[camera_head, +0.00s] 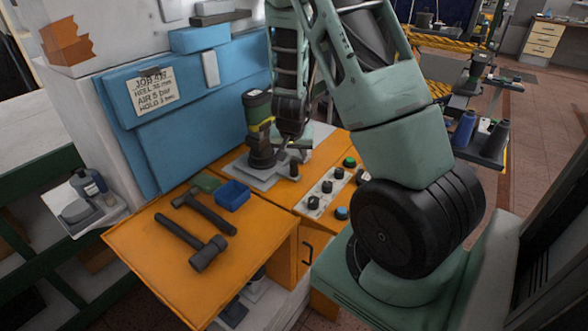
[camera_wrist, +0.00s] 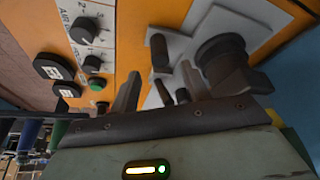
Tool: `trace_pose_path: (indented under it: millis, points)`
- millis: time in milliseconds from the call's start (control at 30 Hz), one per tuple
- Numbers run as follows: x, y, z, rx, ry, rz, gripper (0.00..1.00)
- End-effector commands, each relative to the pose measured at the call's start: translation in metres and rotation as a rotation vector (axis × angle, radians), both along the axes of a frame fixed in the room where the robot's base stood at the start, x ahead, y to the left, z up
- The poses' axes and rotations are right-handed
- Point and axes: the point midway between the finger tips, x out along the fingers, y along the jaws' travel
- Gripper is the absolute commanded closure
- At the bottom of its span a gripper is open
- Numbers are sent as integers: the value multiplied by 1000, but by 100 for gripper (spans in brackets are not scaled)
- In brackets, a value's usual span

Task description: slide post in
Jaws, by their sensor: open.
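A short dark post (camera_wrist: 158,52) stands at the edge of a light grey plate (camera_wrist: 188,50) in the wrist view. In the head view the plate (camera_head: 245,178) lies on the orange bench, with a small dark post (camera_head: 294,170) at its right side. A dark round fixture (camera_wrist: 228,66) sits on the plate, and it also shows in the head view (camera_head: 262,153). My gripper (camera_wrist: 160,72) is open, its two fingers pointing toward the plate, the post just beyond the gap between them. Smaller dark pins (camera_wrist: 164,92) show between the fingers. Whether anything touches the fingers I cannot tell.
A control panel (camera_head: 328,192) with knobs and buttons lies right of the plate. A hammer (camera_head: 205,212), a mallet (camera_head: 192,243) and a blue bin (camera_head: 233,195) lie at left. A blue panel (camera_head: 220,100) with a note rises behind.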

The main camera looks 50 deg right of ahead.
Motion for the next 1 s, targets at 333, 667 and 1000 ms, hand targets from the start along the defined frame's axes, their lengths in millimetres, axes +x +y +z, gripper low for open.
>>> trace_pose_path:
  millis: [333,667,1000]
  points:
    - [12,-18,-52,2,1,0,54]
    - [14,-21,-61,0,0,1,54]
    - [14,-20,-61,0,0,1,100]
